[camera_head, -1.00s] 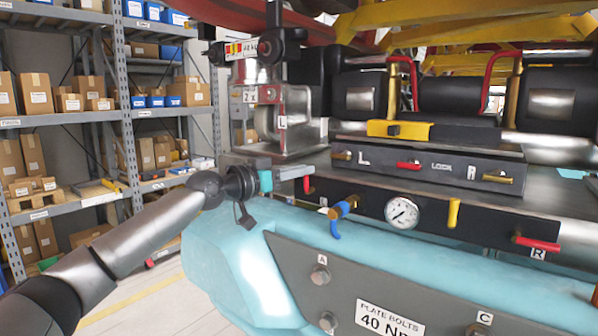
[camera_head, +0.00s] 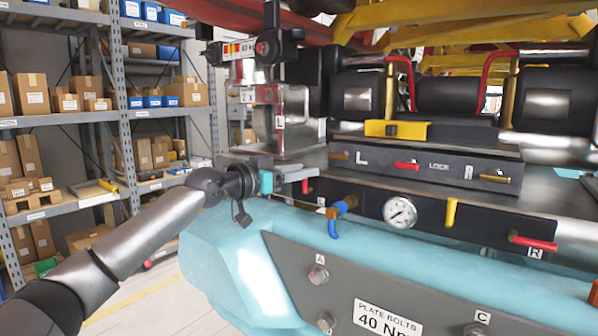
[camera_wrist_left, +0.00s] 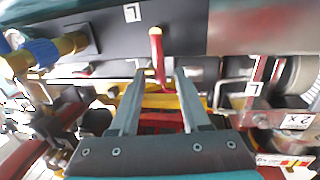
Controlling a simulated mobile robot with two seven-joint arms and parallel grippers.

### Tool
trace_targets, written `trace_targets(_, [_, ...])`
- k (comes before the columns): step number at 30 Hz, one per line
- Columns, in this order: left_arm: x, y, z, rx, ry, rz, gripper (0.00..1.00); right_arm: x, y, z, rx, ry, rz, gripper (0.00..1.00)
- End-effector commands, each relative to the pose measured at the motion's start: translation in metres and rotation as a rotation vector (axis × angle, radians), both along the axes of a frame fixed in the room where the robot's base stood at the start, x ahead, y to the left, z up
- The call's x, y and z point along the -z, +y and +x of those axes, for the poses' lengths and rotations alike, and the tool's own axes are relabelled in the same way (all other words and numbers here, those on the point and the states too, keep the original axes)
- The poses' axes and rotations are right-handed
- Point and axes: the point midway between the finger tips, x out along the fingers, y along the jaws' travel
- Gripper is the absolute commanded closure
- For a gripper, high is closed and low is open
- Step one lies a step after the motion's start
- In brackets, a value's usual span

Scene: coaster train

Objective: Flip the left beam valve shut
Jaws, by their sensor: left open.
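The left beam valve has a red handle (camera_head: 305,186) at the left end of the dark front beam (camera_head: 372,204), by a white L label. In the left wrist view the red handle (camera_wrist_left: 157,50) lies in line with the gap between the finger tips, the L label beside it. Its handle looks upright in the head view and is partly hidden by my fingers. My left gripper (camera_head: 304,173) is open and empty, right at the handle; it also shows in the left wrist view (camera_wrist_left: 160,78). I cannot tell whether it touches the handle. My right gripper is not in view.
A blue-handled brass valve (camera_head: 341,209) and a pressure gauge (camera_head: 399,213) sit to the right on the beam. Further right are a yellow handle (camera_head: 451,212) and the red R handle (camera_head: 533,243). The lock panel (camera_head: 430,164) is above. A pale blue body (camera_head: 215,255) lies below.

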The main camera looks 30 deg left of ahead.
Motion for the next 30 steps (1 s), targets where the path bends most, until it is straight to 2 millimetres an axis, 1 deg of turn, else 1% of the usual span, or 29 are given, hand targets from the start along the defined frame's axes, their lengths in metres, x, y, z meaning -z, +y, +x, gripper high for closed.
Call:
trace_targets(5, [0.001, 0.003, -0.005, -0.002, 0.0, 0.001, 0.53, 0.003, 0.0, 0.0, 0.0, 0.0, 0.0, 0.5])
trace_targets(8, [0.002, 0.006, -0.013, -0.003, 0.001, 0.001, 0.53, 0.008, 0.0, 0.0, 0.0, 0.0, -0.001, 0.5])
trace_targets(11, [0.003, 0.008, -0.026, -0.001, 0.002, 0.006, 0.53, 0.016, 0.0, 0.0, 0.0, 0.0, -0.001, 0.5])
trace_targets(15, [0.004, 0.014, -0.044, -0.004, 0.003, 0.004, 0.53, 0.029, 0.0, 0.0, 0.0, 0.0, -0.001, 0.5])
trace_targets(17, [0.004, 0.014, -0.051, -0.001, 0.003, 0.007, 0.53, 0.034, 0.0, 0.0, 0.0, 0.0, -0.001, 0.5])
trace_targets(21, [0.005, 0.021, -0.064, -0.005, 0.002, 0.003, 0.53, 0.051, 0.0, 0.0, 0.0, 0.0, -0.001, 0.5])
trace_targets(25, [0.004, 0.02, -0.075, 0.001, 0.003, 0.006, 0.53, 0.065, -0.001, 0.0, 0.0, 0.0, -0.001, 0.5])
trace_targets(30, [0.002, 0.025, -0.082, -0.004, -0.001, 0.0, 0.53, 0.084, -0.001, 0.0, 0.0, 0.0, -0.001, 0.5])
